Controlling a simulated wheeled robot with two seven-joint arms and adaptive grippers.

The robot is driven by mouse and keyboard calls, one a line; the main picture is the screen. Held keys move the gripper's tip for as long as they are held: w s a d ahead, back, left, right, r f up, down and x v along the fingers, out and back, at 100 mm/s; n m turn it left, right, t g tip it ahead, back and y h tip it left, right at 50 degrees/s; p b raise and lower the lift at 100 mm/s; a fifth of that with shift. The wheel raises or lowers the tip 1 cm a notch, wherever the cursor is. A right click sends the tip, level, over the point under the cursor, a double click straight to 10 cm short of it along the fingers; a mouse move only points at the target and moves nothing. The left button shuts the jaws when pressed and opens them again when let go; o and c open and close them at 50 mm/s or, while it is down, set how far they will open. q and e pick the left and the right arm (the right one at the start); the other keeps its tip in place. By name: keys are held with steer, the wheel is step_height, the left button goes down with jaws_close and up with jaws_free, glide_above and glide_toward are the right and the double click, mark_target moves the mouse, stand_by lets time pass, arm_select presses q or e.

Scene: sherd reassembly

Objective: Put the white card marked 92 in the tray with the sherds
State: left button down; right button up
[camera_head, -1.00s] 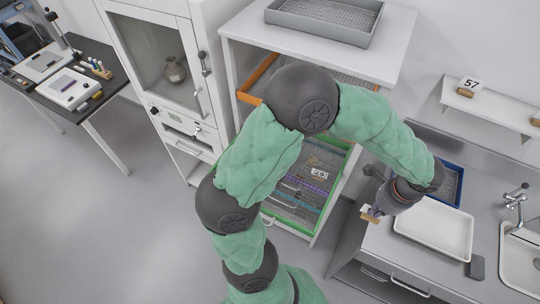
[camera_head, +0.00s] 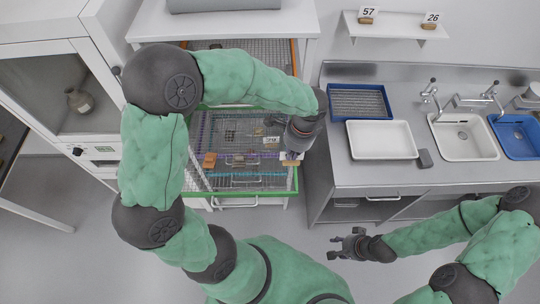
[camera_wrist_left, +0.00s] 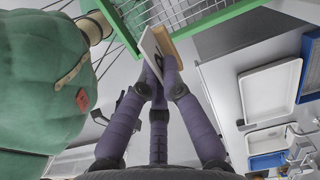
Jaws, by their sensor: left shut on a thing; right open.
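My left gripper (camera_head: 294,154) is at the right rim of the green-framed drawer tray (camera_head: 240,196). It is shut on a white card with a wooden base (camera_wrist_left: 152,48); the base also shows in the head view (camera_head: 291,163). I cannot read the card's number. In the wrist view, the card is held above floor level beside the green rim (camera_wrist_left: 205,18). The drawer tray holds an orange-brown sherd (camera_head: 209,160), smaller dark pieces and another white numbered card (camera_head: 271,141), too small to read surely. My right gripper (camera_head: 346,244) is open and empty, low in front of the counter.
The counter (camera_head: 440,178) at the right holds a white tray (camera_head: 382,140), a blue tray (camera_head: 360,101) and sinks. Cards marked 57 (camera_head: 368,13) and 26 (camera_head: 431,18) stand on the wall shelf. A glass-fronted cabinet (camera_head: 45,90) stands left of the drawers.

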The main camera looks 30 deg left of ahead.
arm_select(q)
steer(key=a+f, duration=0.6)
steer(key=a, duration=0.1)
steer(key=shift+w+f, duration=0.15)
steer(key=shift+f, duration=0.25)
step_height(320, 180, down, 3)
steer(key=shift+w+a+f, duration=0.1)
steer(key=shift+f, duration=0.05)
steer(key=shift+f, duration=0.1)
steer(key=c, duration=1.9)
jaws_free()
steer(key=o, duration=0.5)
steer(key=r, duration=0.4)
steer(key=d+r, duration=0.1)
steer(key=r, duration=0.7)
steer(key=shift+w+d+r+p, duration=0.1)
steer(key=shift+w+d+p, duration=0.1)
steer(key=shift+w+p, duration=0.1)
